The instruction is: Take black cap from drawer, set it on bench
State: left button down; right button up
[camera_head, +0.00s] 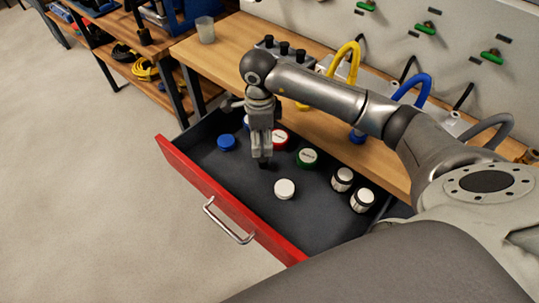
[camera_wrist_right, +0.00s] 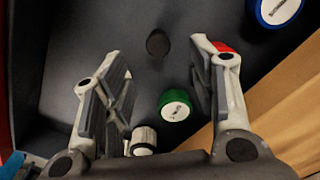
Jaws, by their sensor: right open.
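The black cap (camera_wrist_right: 158,43) shows in the right wrist view as a small dark round piece on the dark drawer floor. It lies between the lines of my fingers, apart from both. In the head view it is mostly hidden under my right gripper (camera_head: 262,155), which points down into the open drawer (camera_head: 232,205). My right gripper (camera_wrist_right: 160,62) is open and empty, with a finger on each side of the picture. The wooden bench (camera_head: 222,50) runs behind the drawer. My left gripper is not in view.
Around the gripper in the drawer are a blue cap (camera_head: 227,143), a red-rimmed cap (camera_head: 280,139), a green cap (camera_head: 307,157), a white cap (camera_head: 285,188) and two black-and-white jars (camera_head: 342,178). A cup (camera_head: 205,30) and hoses stand on the bench.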

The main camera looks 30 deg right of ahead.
aim_at(263, 158)
jog(key=f, duration=0.4)
jog(key=shift+w, duration=0.25)
jog(key=shift+s+f, duration=0.1)
jog(key=shift+f, duration=0.05)
jog(key=shift+s+f+p, duration=0.15)
jog(key=shift+f+p, duration=0.2)
notch_tip(263, 158, down, 4)
jog(key=shift+s+r+p, duration=0.15)
jog(key=shift+r+p, duration=0.05)
jog(key=shift+p, duration=0.15)
jog(key=shift+d+f, duration=0.1)
jog(key=shift+f, duration=0.3)
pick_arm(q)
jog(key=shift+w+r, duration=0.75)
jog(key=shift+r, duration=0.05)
pick_arm(e)
jog(key=shift+c, duration=0.2)
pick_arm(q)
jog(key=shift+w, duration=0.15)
pick_arm(e)
jog(key=c, duration=0.9)
